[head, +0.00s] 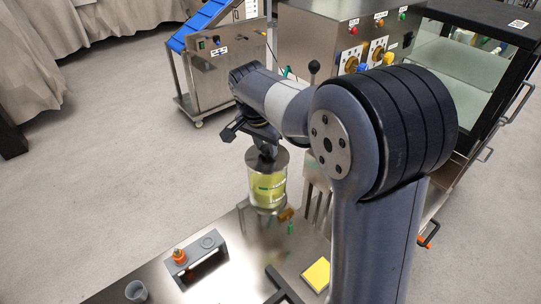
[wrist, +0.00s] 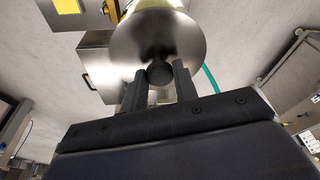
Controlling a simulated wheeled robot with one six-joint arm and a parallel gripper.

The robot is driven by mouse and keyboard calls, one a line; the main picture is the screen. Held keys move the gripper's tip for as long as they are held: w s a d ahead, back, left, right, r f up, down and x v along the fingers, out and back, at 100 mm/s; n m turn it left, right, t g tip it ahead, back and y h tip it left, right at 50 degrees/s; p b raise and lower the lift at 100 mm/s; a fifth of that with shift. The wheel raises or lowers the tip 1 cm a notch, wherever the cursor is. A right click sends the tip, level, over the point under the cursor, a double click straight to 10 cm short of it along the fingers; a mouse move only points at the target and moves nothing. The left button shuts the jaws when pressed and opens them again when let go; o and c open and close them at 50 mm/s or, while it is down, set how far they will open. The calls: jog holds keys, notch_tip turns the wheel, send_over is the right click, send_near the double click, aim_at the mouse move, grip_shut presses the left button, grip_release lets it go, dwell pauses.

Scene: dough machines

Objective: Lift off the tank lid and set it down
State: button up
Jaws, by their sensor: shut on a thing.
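The tank (head: 268,190) is a clear cylinder with yellow-green contents, standing at the far edge of the steel table. Its round metal lid (head: 267,160) sits at the top of the tank, and I see no clear gap between them. My gripper (head: 264,144) is above the lid and shut on its knob. In the wrist view the lid (wrist: 185,38) is a shiny disc, and the dark round knob (wrist: 160,73) is between the fingers of my gripper (wrist: 159,80). The lid hides most of the tank there.
The steel table (head: 235,265) holds a grey box with an orange knob (head: 197,256), a small cup (head: 136,291) and a yellow pad (head: 317,274). A machine with a blue conveyor (head: 208,15) and a control cabinet (head: 330,35) stand behind. Bare tabletop lies between the box and the tank.

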aim_at(266, 148)
jog(key=shift+r+p, duration=2.55)
jog(key=shift+r, duration=0.85)
jog(key=shift+f, duration=0.1)
